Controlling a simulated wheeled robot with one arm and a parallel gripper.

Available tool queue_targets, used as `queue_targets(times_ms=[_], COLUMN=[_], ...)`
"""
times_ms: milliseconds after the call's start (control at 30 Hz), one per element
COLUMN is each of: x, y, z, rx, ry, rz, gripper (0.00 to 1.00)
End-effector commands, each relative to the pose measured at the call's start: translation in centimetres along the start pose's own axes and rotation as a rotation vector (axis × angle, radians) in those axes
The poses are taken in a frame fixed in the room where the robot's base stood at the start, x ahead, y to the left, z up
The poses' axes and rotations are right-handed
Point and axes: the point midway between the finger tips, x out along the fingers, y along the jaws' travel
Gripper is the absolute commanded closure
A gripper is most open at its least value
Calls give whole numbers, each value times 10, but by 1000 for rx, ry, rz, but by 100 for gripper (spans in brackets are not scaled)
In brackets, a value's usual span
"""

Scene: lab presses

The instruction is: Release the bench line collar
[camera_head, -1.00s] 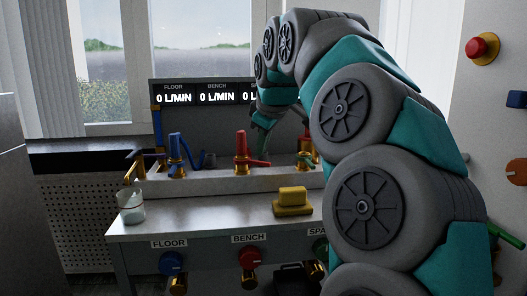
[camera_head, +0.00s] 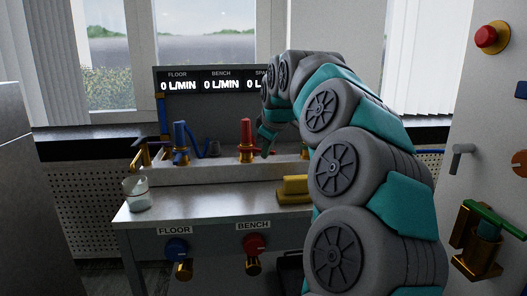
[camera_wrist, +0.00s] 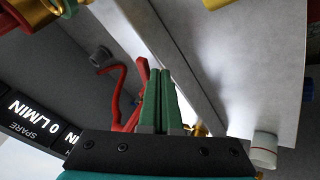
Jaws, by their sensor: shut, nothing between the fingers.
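The red bench-line fitting (camera_head: 246,134) stands upright in a brass collar (camera_head: 246,158) on the raised ledge, in the middle of the head view. My gripper (camera_head: 267,142) is just right of it, its green fingers pointing down. In the wrist view my gripper (camera_wrist: 160,85) has its fingers together with nothing between them. A red part (camera_wrist: 135,95) shows beside and behind the fingers there, with a red hose. I cannot tell whether the fingers touch it. My arm hides the ledge's right part in the head view.
A blue fitting (camera_head: 180,137) stands to the left, and a glass beaker (camera_head: 137,193) sits at the bench's left end. A yellow block (camera_head: 293,189) lies on the bench front. The red BENCH knob (camera_head: 254,244) is below. The flow display (camera_head: 215,84) reads 0 L/MIN for FLOOR and BENCH.

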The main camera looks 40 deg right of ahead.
Motion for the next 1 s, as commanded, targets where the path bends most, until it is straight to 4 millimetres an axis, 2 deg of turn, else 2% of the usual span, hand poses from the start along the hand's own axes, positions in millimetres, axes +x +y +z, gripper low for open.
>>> queue_targets(times_ms=[367, 600, 1000], x=[2, 9, 9], y=[3, 21, 21], z=[0, 5, 5], rx=[0, 3, 1], ry=[0, -3, -1], rz=[0, -2, 2], gripper=[100, 100, 100])
